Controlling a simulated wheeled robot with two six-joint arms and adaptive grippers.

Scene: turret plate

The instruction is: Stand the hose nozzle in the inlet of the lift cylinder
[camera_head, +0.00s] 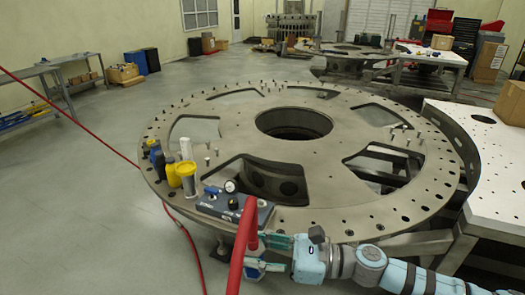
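A thick red hose (237,262) rises from the bottom edge, bends over at the top and comes down at my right gripper (263,252). My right gripper's fingers are around the hose's lower end, just off the plate's front edge; the nozzle itself is hidden or too small to make out. Yellow-and-grey cylinders (187,180) stand upright on the left rim of the turret plate (330,215); I cannot tell which is the lift cylinder, and no inlet is clear. My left gripper is not in view.
A blue box with a gauge (232,206) sits on the plate's front rim, beside the hose. Upright bolts (211,158) stand on the plate, which has large cutouts. A thin red line (85,125) crosses at left. A pale table (490,150) stands at right.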

